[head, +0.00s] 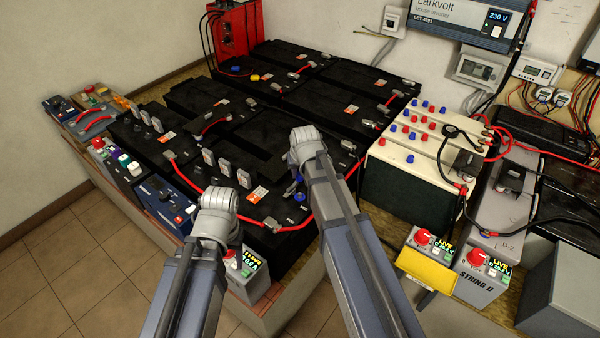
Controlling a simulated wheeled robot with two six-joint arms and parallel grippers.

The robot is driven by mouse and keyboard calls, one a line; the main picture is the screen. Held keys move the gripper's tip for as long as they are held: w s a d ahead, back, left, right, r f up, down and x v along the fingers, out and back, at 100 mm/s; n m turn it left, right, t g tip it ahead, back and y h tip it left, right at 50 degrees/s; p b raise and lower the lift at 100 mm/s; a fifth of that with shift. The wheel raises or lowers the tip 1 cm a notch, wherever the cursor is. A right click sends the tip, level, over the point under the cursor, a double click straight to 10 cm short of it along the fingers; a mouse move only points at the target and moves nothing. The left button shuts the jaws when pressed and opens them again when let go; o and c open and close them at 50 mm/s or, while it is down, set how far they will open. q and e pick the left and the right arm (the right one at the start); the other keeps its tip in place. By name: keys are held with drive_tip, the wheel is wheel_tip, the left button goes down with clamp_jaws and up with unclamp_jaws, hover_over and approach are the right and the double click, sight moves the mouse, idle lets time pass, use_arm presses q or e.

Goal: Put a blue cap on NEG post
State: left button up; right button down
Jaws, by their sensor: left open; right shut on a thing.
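My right gripper (298,178) reaches over the black battery bank (240,140), its fingers mostly hidden behind its own wrist. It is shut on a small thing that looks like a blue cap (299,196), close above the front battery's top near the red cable. Whether the cap touches a post cannot be told. My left gripper (218,200) is nearer the front edge of the bank; it is open and its fingers are largely hidden. More blue caps (430,104) and red caps stand in rows on a cream-topped case (400,150) to the right. No NEG marking can be read.
A red cable (290,228) loops across the front batteries. Upright grey pieces (208,157) stand in rows on them. A blue box (165,205) and small meters line the left edge. At right are red-knobbed boxes (423,237), a yellow box (425,268) and black cables.

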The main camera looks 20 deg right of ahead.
wheel_tip(320, 180, down, 6)
drive_tip(key=b, duration=0.5)
drive_tip(key=shift+f+b, duration=0.25)
drive_tip(key=shift+b, duration=0.15)
drive_tip(key=shift+s, duration=0.15)
drive_tip(key=shift+w+f, duration=0.2)
drive_tip(key=shift+r, duration=0.1)
drive_tip(key=shift+w, duration=0.1)
idle(0.4)
drive_tip(key=shift+f+b, duration=0.45)
drive_tip(key=shift+b, duration=0.2)
drive_tip(key=shift+a+f, duration=0.1)
drive_tip(key=shift+f, duration=0.15)
idle(0.5)
